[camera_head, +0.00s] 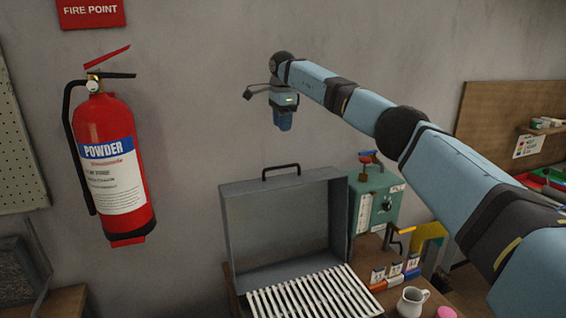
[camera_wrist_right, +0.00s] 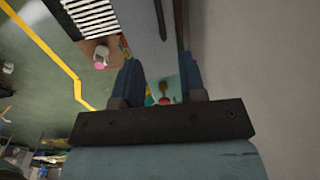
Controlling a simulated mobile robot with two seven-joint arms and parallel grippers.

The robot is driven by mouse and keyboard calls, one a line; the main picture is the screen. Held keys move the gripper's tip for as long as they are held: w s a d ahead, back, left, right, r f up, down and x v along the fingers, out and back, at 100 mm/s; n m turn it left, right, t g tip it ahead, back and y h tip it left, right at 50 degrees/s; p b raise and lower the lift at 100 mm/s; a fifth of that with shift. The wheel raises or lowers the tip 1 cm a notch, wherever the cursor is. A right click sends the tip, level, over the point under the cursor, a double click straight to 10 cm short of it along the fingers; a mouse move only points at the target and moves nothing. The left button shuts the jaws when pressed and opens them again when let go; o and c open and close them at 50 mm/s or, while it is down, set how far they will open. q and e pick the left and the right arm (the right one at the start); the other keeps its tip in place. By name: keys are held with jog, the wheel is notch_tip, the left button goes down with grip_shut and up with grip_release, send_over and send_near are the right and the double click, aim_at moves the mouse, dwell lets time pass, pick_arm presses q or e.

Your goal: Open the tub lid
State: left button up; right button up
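The grey tub lid (camera_head: 284,225) stands upright at the back of the tub in the head view, with a black handle (camera_head: 281,168) on its top edge. White slats (camera_head: 305,300) show in the tub below it. My right gripper (camera_head: 285,124) hangs above the handle, apart from it, near the wall. In the right wrist view its two blue fingers (camera_wrist_right: 160,80) are spread with nothing held between them. The grey lid (camera_wrist_right: 150,45) shows beyond them. My left gripper is in neither view.
A teal box (camera_head: 375,203) with a red-topped part stands right of the lid. A white mug (camera_head: 412,301) and small coloured items (camera_head: 394,275) sit on the bench at right. A red fire extinguisher (camera_head: 112,165) hangs on the left wall. My right arm crosses the upper right.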

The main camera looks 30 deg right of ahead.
notch_tip(320, 180, down, 12)
jog(key=shift+w+p, duration=0.15)
jog(key=shift+p, duration=0.65)
jog(key=shift+f, duration=0.65)
grip_shut()
